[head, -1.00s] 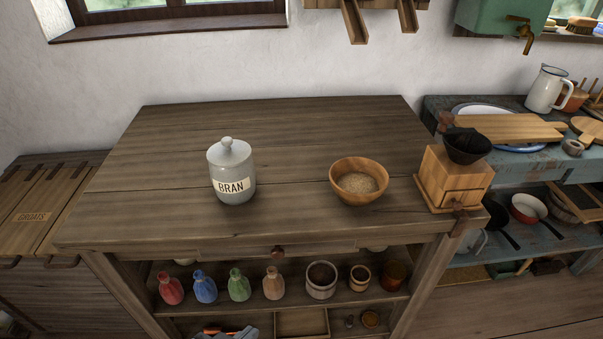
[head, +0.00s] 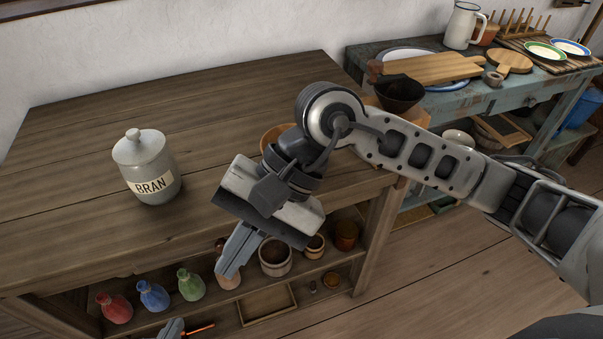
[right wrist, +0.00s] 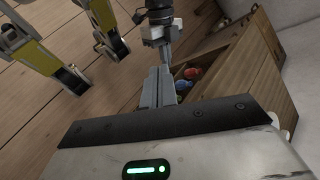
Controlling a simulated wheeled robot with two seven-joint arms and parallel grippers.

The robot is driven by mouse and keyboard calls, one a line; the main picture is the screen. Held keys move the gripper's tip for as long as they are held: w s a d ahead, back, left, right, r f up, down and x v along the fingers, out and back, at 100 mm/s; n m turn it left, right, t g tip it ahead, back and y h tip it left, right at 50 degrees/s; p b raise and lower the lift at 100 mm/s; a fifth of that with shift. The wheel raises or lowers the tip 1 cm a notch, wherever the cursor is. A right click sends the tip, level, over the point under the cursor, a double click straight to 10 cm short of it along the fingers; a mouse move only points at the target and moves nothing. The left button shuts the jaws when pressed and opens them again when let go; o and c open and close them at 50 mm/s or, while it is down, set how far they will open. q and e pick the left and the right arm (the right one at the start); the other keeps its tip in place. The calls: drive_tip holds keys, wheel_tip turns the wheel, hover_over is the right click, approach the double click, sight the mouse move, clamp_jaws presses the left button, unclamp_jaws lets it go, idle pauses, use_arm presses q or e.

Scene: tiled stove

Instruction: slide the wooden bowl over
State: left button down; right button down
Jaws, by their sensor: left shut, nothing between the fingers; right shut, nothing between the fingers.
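The wooden bowl (head: 273,136) stands on the wooden table (head: 90,110), right of its middle. In the head view my right arm covers most of it; only part of its left rim and side shows, and its contents are hidden. My right gripper (head: 228,272) is in front of the bowl on the near side, pointing down over the table's front edge, shut and empty. Its closed fingers also show in the right wrist view (right wrist: 158,88). My left gripper (head: 172,328) shows only as a grey tip at the bottom edge, low before the shelf, shut.
A lidded white BRAN jar (head: 147,168) stands left of the bowl. A coffee grinder with a black funnel (head: 400,92) stands at the table's right end, partly behind my arm. Bottles (head: 190,285) and pots line the shelf below. The back left tabletop is clear.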

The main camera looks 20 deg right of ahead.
drive_tip(key=w+d+n+t+h, duration=0.4)
drive_tip(key=w+d+t+h, duration=0.2)
drive_tip(key=w+d+h, duration=0.6)
drive_tip(key=w+f+y, duration=0.1)
drive_tip(key=f, duration=0.1)
drive_tip(key=w+d+f+y, duration=0.1)
drive_tip(key=f, duration=0.2)
drive_tip(key=w+d+f+y, duration=0.1)
drive_tip(key=f, duration=0.2)
drive_tip(key=shift+w+p, duration=0.35)
drive_tip(key=shift+w+d+f, duration=0.1)
drive_tip(key=shift+w, duration=0.7)
